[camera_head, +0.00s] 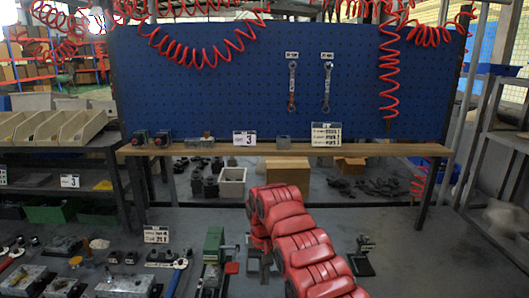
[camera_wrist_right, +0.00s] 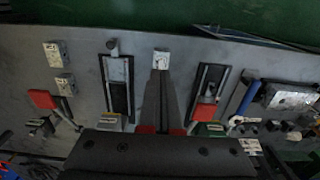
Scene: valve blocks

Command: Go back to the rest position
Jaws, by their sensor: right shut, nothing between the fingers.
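My right arm comes in from the bottom of the head view as a thick red shape, bends near the middle and drops towards the bench. My right gripper (camera_head: 263,264) is small and partly hidden behind that arm. In the right wrist view the right gripper (camera_wrist_right: 161,76) reaches up from the lower middle over the grey bench, its fingers together with nothing between them. A small pale block with a dark mark (camera_wrist_right: 161,60) shows just beyond the fingertips. My left gripper is not in view.
The grey bench (camera_head: 420,270) carries a green-topped fixture (camera_head: 214,243) and several metal valve blocks (camera_head: 22,280) at the left. A wooden shelf (camera_head: 390,149) and a blue pegboard (camera_head: 230,85) with hanging wrenches stand behind. The bench's right side has free room.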

